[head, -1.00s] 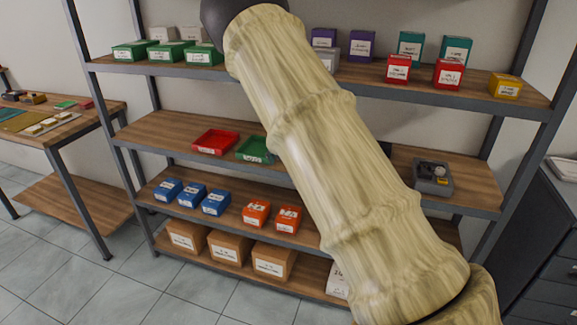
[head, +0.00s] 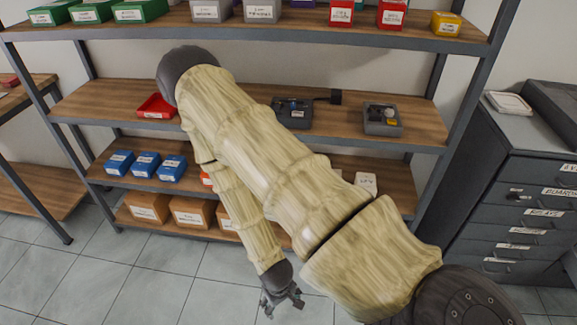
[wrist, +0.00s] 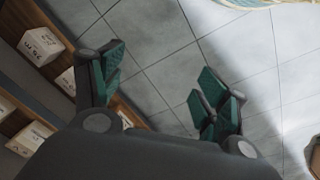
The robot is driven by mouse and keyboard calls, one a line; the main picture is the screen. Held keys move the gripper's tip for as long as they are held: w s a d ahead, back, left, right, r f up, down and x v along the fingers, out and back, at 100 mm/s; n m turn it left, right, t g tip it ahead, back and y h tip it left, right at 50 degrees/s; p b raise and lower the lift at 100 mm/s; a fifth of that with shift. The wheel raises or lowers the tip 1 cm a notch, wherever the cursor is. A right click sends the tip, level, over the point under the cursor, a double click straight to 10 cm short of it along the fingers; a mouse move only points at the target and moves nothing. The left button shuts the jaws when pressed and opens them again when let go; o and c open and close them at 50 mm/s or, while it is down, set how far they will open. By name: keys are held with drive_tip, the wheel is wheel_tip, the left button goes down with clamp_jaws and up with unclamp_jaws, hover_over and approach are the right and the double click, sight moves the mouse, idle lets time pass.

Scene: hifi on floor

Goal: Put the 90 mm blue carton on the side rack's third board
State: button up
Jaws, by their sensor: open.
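Three small blue cartons with white labels stand in a row on the rack's second board from the bottom: left (head: 119,163), middle (head: 146,165) and right (head: 172,168). I cannot read which is 90 mm. The rack (head: 84,103) fills the middle of the head view; I cannot tell whether it is the side rack. Its third board from the bottom (head: 88,98) has bare wood at its left. My gripper (head: 283,303) hangs low over the floor in front of the rack, right of the blue cartons. It is open and empty in the wrist view (wrist: 160,85).
The third board bears a red tray (head: 156,107) and grey devices (head: 292,112) (head: 382,119). Cardboard boxes (head: 190,213) fill the bottom board. A dark drawer cabinet (head: 510,190) stands at right. My arm hides the middle of the rack. Tiled floor (head: 110,275) lies clear in front.

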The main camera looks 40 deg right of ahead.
drive_tip(key=s+a+r+n+y, duration=0.1)
drive_tip(key=s+a, duration=0.3)
drive_tip(key=s, duration=0.4)
drive_tip(key=shift+s+a, duration=0.25)
drive_tip(key=shift+a, duration=0.05)
drive_tip(key=shift+r, duration=0.1)
